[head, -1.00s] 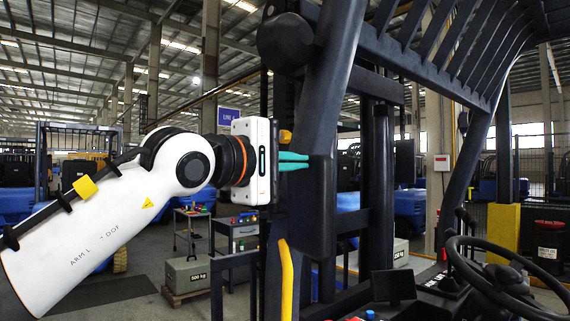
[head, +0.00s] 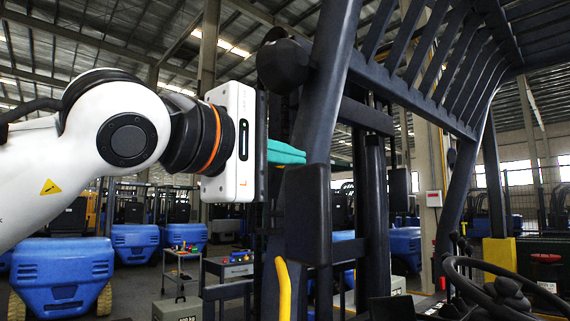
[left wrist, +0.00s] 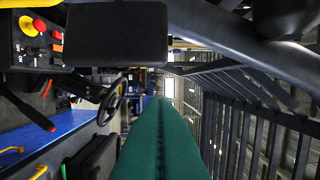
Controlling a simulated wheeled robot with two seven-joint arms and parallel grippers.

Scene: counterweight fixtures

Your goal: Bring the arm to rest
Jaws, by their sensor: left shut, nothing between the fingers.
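My white left arm (head: 125,137) comes in from the left with its wrist level at mid-height. Its gripper (head: 290,153) points right, with teal fingers closed together and nothing between them. In the left wrist view the fingers (left wrist: 160,110) show as one closed teal shape with a thin seam. In the head view the fingertips end at the dark forklift pillar (head: 328,85), just above a dark rectangular panel (head: 307,215). I cannot tell whether they touch either one. My right gripper is not in view.
The forklift's slatted overhead guard (head: 425,60) spans the upper right. A round black part (head: 284,66) sits above the gripper. The steering wheel (head: 490,285) is at lower right, a yellow handle (head: 283,288) below. Blue vehicles (head: 62,275) and a tool cart (head: 181,265) stand behind.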

